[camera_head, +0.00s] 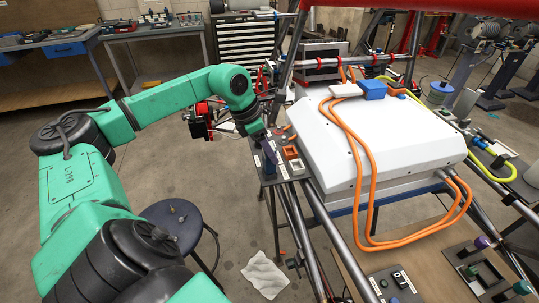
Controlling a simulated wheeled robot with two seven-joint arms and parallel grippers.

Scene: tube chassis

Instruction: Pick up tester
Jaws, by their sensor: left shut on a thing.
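My left arm reaches in from the left, and its gripper (262,138) points down over a small grey side table. It is shut on a slim dark purple-blue thing (269,156), which looks like the tester. The gripper's wrist hides part of it. I cannot tell whether its lower end touches the table. My right gripper is not in view.
The small table (281,175) also holds an orange block (291,152) and a white-rimmed one (297,166). A white battery case (385,140) with orange cables sits in the tube chassis to the right. A dark round stool (173,222) stands below my arm.

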